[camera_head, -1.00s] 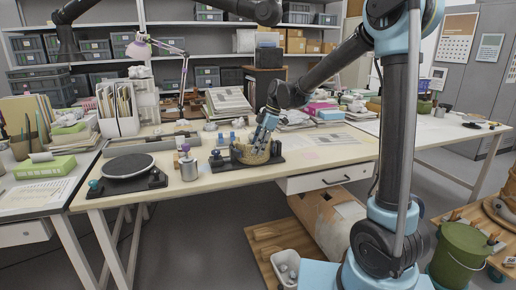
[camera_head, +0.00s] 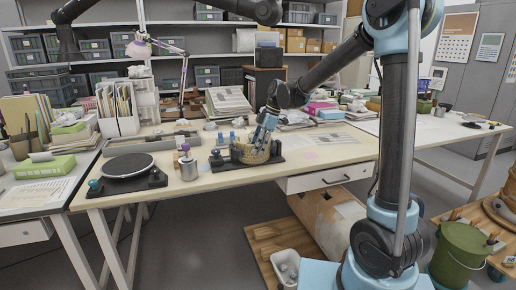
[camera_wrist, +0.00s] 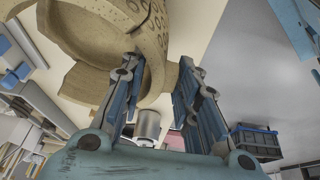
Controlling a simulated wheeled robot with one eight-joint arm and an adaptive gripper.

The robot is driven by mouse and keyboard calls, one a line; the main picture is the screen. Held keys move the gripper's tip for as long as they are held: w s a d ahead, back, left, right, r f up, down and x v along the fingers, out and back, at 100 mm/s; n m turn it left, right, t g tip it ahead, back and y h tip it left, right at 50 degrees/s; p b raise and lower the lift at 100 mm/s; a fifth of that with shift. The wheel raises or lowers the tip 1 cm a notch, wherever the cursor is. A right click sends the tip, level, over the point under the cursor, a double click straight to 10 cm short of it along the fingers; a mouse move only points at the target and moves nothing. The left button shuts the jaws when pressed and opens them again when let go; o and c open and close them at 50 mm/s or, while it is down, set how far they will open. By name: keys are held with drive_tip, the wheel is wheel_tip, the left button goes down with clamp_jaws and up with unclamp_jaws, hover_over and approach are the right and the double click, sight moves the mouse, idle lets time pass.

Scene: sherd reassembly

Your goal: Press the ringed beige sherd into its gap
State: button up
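The beige pot (camera_head: 246,154) stands in a dark holder (camera_head: 277,157) on the table. In the wrist view the pot (camera_wrist: 95,35) fills the upper left, with rows of small round marks and a broken, stepped edge. My gripper (camera_head: 262,148) reaches down at the pot's right side. In the wrist view my gripper (camera_wrist: 160,72) has its two blue fingers apart, with the left one overlapping the pot. Beige clay shows between the fingertips. I cannot tell whether this is the separate ringed sherd, held in the fingers, or part of the pot wall. The gap is not clearly visible.
A metal can (camera_head: 189,168) with a purple-topped item stands left of the pot, and a black turntable (camera_head: 128,166) farther left. Small blue-capped bottles (camera_head: 232,137) stand behind the pot. Papers and books (camera_head: 228,101) fill the back. The table's front strip is clear.

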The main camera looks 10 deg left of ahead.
drive_tip(key=shift+o, duration=1)
drive_tip(key=shift+r, duration=0.1)
drive_tip(key=v, duration=1.1)
drive_tip(key=shift+r, duration=0.35)
drive_tip(key=shift+w+d, duration=0.1)
drive_tip(key=shift+d, duration=0.1)
